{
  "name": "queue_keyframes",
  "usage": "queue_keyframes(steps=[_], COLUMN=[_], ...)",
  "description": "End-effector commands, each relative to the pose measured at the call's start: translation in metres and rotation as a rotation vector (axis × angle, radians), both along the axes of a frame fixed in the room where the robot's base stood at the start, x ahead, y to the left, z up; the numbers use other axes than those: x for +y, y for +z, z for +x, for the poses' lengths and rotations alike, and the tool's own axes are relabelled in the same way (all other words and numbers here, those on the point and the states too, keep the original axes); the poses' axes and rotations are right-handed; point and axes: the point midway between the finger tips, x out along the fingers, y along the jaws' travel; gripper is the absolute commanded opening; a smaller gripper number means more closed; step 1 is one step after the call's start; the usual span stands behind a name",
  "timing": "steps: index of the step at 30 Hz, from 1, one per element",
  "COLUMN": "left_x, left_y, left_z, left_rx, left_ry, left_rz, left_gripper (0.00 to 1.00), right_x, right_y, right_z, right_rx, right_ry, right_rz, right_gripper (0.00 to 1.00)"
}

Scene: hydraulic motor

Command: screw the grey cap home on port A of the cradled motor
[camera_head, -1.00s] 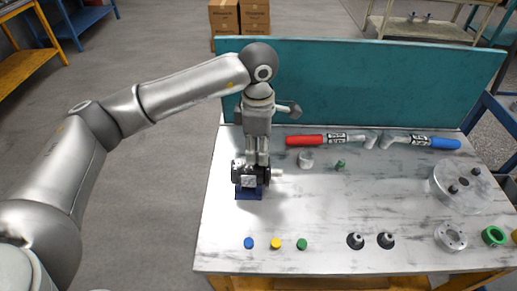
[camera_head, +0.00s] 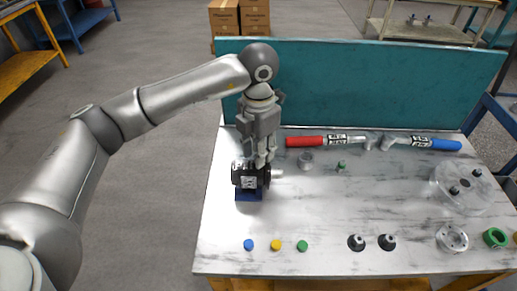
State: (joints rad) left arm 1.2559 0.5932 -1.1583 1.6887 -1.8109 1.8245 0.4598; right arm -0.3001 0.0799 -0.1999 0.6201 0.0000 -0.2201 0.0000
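The motor (camera_head: 249,181) is a dark block with a pale front face and a shaft pointing right. It sits in a blue cradle (camera_head: 248,195) at the table's left side. My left gripper (camera_head: 263,163) points down at the top of the motor, its fingertips close over it. The fingers stand near each other; I cannot tell whether they grip anything. The grey cap and port A cannot be made out; the fingers cover that spot. My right gripper is not in view.
Blue, yellow and green caps (camera_head: 276,245) lie in front. Behind the motor are a grey ring (camera_head: 306,160), a small green part (camera_head: 341,167), a red-handled tool (camera_head: 305,141) and a blue-handled one (camera_head: 445,143). The table's centre is clear.

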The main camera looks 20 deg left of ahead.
Motion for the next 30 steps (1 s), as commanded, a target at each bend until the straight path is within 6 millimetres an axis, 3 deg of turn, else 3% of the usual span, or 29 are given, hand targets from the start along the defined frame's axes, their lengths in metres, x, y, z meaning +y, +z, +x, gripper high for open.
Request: queue_keyframes(steps=[23, 30], left_x=[0.0, 0.0], left_y=[0.0001, 0.0001], left_z=[-0.0004, -0.0004], left_rx=[0.0, 0.0], left_ry=[-0.001, -0.001], left_rz=[0.0, 0.0], left_gripper=[0.3, 0.0], right_x=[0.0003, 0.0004], right_y=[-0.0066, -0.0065], right_z=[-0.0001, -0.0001], right_rx=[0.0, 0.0], right_ry=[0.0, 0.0], right_rz=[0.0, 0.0], right_gripper=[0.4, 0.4])
